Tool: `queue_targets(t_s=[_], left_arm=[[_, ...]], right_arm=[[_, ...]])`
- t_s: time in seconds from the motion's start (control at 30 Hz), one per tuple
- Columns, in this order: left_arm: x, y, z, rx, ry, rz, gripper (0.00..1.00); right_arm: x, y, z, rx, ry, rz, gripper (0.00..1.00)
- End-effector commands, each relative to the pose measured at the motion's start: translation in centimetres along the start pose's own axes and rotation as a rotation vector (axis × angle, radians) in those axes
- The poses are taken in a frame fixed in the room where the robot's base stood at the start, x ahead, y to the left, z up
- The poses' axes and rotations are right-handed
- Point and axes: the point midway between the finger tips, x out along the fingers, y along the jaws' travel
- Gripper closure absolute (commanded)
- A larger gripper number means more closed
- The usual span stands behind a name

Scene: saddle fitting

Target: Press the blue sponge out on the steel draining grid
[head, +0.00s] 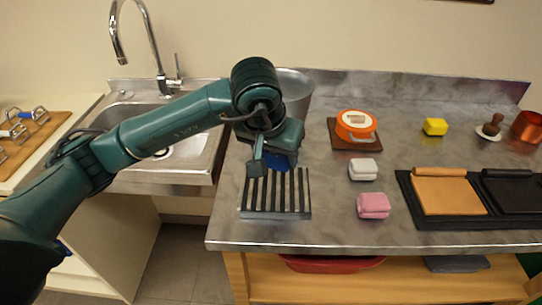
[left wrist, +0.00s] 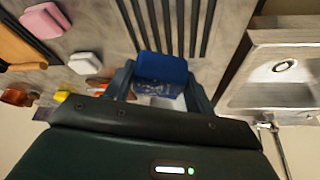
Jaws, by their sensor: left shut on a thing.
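The blue sponge (head: 278,162) is between the fingers of my left gripper (head: 275,166). The left wrist view shows the sponge (left wrist: 161,70) with a finger of the left gripper (left wrist: 160,82) on each side of it. The steel draining grid (head: 275,200), with dark bars, lies on the counter near its left front edge. The gripper and sponge are at the back part of the grid. I cannot tell whether the sponge touches the bars. The grid also shows in the left wrist view (left wrist: 172,28). My right gripper is in neither view.
A sink (head: 165,150) with a tall tap (head: 155,50) is to the left. A metal bucket (head: 293,88) stands behind my gripper. White (head: 363,170) and pink (head: 373,206) blocks lie right of the grid, with an orange round thing (head: 356,124) on a brown board behind.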

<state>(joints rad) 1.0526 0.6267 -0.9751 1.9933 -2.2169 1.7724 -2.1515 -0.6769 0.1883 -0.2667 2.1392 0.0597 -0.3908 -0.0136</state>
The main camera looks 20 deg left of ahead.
Motion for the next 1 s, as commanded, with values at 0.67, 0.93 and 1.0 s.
queue_targets(t_s=[0.67,0.93,1.0], left_arm=[[5.2,0.0,2.2,0.000,-0.001,0.002,0.64],[5.2,0.0,2.2,0.000,0.000,0.002,0.64],[5.2,0.0,2.2,0.000,0.000,0.002,0.64]], right_arm=[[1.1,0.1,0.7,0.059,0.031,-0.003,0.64],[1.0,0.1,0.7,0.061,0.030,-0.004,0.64],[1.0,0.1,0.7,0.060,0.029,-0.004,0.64]])
